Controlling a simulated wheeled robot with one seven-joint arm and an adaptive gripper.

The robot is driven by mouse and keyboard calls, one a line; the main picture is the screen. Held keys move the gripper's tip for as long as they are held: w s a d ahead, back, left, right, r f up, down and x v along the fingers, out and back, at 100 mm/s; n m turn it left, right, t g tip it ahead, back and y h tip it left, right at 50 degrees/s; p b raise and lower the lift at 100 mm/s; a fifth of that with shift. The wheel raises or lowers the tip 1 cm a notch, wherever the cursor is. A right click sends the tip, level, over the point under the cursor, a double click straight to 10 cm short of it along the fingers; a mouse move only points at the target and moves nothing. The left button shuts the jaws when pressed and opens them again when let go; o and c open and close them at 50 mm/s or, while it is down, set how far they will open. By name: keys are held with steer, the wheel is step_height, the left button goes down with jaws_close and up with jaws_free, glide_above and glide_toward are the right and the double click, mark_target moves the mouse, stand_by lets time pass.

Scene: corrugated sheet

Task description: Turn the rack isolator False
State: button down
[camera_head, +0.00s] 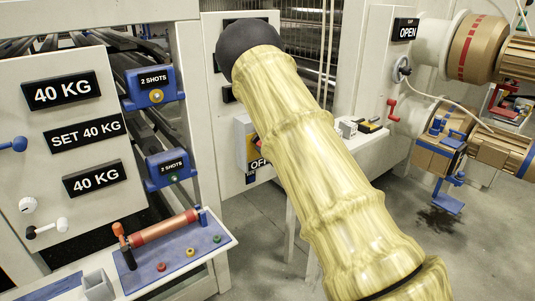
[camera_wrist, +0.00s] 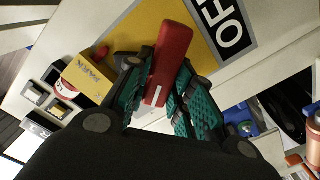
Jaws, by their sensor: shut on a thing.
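The rack isolator has a red handle (camera_wrist: 172,45) on a yellow plate (camera_wrist: 130,27) in the wrist view. A black label beside it shows the letters "OF" (camera_wrist: 222,22); the rest is cut off. My gripper (camera_wrist: 167,70) has its teal-padded fingers on either side of the red handle and is shut on it. The handle stands slightly tilted in the picture. In the head view my arm covers most of the isolator. Only the left part of its yellow plate (camera_head: 241,134), a bit of red and part of the label (camera_head: 259,164) show there; my gripper is hidden.
A yellow box (camera_wrist: 87,79) with a red button sits close left of my fingers in the wrist view. In the head view, a shelf with a red-brown cylinder (camera_head: 166,231) stands at lower left. A small ledge (camera_head: 362,138) with tools lies right of my arm.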

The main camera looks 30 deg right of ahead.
steer(key=n+b, duration=0.1)
steer(key=n, duration=0.1)
steer(key=f+n+b, duration=0.1)
steer(key=n+b, duration=0.1)
steer(key=n, duration=0.1)
steer(key=shift+a+n+b, duration=0.2)
steer(key=shift+n+b, duration=0.1)
steer(key=n+b, duration=0.3)
steer(key=n, duration=0.1)
steer(key=shift+f+n, duration=0.1)
steer(key=shift+n, duration=0.3)
steer(key=c, duration=1.2)
jaws_free()
steer(key=shift+c, duration=0.2)
steer(key=shift+s, duration=0.1)
steer(key=s, duration=1.1)
steer(key=shift+s+d, duration=0.4)
